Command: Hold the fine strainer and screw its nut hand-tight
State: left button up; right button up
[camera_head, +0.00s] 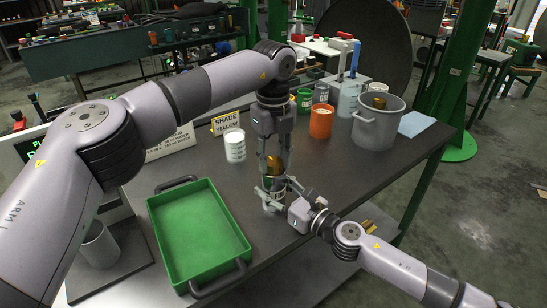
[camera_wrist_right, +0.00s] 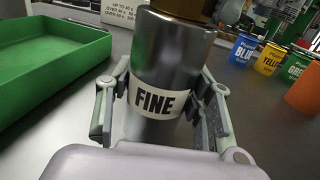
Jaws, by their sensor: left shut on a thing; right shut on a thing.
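The fine strainer, a metal cylinder with a white FINE label (camera_wrist_right: 160,102), stands upright on the dark table. Its brass-coloured nut (camera_head: 274,170) is on top, and the nut's lower edge also shows in the right wrist view (camera_wrist_right: 188,9). My left gripper (camera_head: 275,172) points down from above, its fingers shut on the nut. My right gripper (camera_head: 272,194) comes in from the right and is shut on the strainer body. In the right wrist view its fingers (camera_wrist_right: 162,105) lie on both sides of the cylinder at label height. Most of the strainer is hidden in the head view.
A green tray (camera_head: 200,235) with dark handles lies left of the strainer. A white beaker (camera_head: 235,147) and a SHADE YELLOW sign (camera_head: 225,123) stand behind. An orange cup (camera_head: 321,122), a grey bucket (camera_head: 375,128) and a blue cloth (camera_head: 415,124) are at the back right.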

pick_arm(q)
jog(key=shift+m, duration=0.3)
jog(key=m, duration=0.5)
jog(key=shift+m, duration=0.3)
jog(key=m, duration=1.1)
jog(key=shift+m, duration=0.4)
jog(key=m, duration=0.5)
jog(key=shift+m, duration=0.3)
jog(key=shift+a, duration=0.1)
jog(key=o, duration=1.2)
jog(key=shift+c, duration=0.2)
